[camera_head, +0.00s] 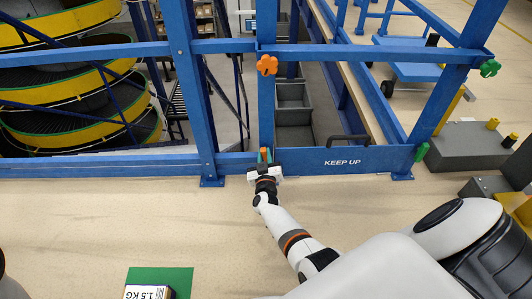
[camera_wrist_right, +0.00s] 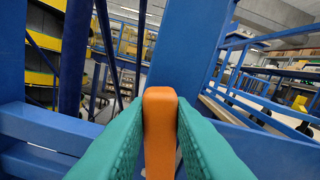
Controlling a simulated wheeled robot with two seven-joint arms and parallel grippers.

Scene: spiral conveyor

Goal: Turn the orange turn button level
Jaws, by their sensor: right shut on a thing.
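The orange turn button (camera_wrist_right: 160,128) stands as an upright bar between the teal fingers of my right gripper (camera_wrist_right: 155,140) in the wrist view. The fingers touch it from both sides. In the head view my right gripper (camera_head: 265,160) is at the lower end of the blue post, left of the KEEP UP panel (camera_head: 350,160). Only a small orange tip of the button shows there; the rest is hidden by the gripper. My left gripper is not in view.
An orange star knob (camera_head: 267,65) sits higher on the same post, and a green knob (camera_head: 488,68) is at the right post. Grey bins (camera_head: 293,103) stand behind the frame. A green mat (camera_head: 170,277) with a labelled box (camera_head: 148,292) lies at bottom left.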

